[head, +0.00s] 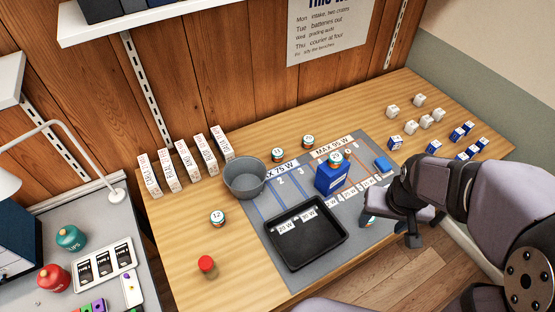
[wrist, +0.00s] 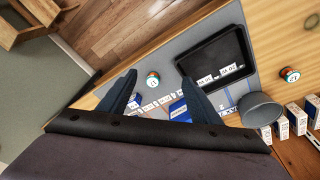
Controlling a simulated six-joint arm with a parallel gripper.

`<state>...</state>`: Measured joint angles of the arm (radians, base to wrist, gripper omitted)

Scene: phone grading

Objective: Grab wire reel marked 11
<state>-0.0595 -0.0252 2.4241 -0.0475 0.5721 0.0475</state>
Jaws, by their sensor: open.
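Several small wire reels with white tops and teal and orange bands show in the head view. One (head: 278,154), whose small mark seems to read 11, stands behind the grey mat. Another (head: 308,141) is to its right, its mark unclear. A reel marked 12 (head: 218,218) stands left of the mat, and one reel (head: 335,158) sits on a blue box (head: 333,180). My gripper (head: 389,224) is open and empty over the mat's right front side. In the wrist view a reel (wrist: 153,78) shows between the open fingers (wrist: 157,88); its mark is too small to read surely.
A black tray (head: 306,256) lies on the mat (head: 265,206), with a grey bucket (head: 245,196) behind it. White boxes stand in a row at the back left. Small white and blue cubes lie at the right.

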